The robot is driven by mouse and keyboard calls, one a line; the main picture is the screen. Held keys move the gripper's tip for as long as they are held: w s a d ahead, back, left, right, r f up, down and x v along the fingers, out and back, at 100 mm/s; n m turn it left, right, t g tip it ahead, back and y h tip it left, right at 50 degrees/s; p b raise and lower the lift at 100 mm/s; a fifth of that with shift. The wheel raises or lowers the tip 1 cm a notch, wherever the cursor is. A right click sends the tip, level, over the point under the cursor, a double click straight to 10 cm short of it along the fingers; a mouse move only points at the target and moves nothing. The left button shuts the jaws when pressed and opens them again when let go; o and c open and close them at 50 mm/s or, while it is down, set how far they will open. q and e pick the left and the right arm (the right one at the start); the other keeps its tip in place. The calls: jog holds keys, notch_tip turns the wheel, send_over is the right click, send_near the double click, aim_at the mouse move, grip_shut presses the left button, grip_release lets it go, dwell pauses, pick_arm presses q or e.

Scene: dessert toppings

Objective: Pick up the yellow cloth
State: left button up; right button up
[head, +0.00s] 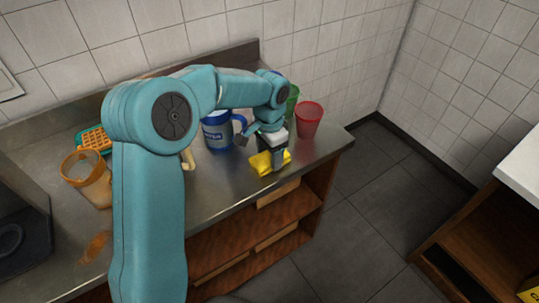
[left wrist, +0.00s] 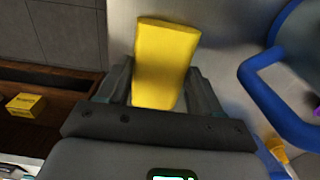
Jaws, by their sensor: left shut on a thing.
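The yellow cloth (head: 262,166) is at the front right of the metal counter in the head view, under my left gripper (head: 271,160). In the left wrist view the cloth (left wrist: 165,62) looks like a thick yellow block between the two fingers of my left gripper (left wrist: 160,85). The gripper is shut on it. In the head view the cloth is at or very close to the counter top; I cannot tell whether it touches. My right gripper is not in view.
A blue pitcher (head: 217,135) stands left of the gripper; its blue handle (left wrist: 268,92) is close by in the wrist view. A red cup (head: 309,119) and a green cup (head: 292,100) stand behind. An orange-rimmed container (head: 88,180) and a waffle (head: 95,138) are at left.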

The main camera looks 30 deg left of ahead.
aim_at(270, 156)
pick_arm(q)
notch_tip(270, 156, up, 20)
jog(key=p, duration=0.2)
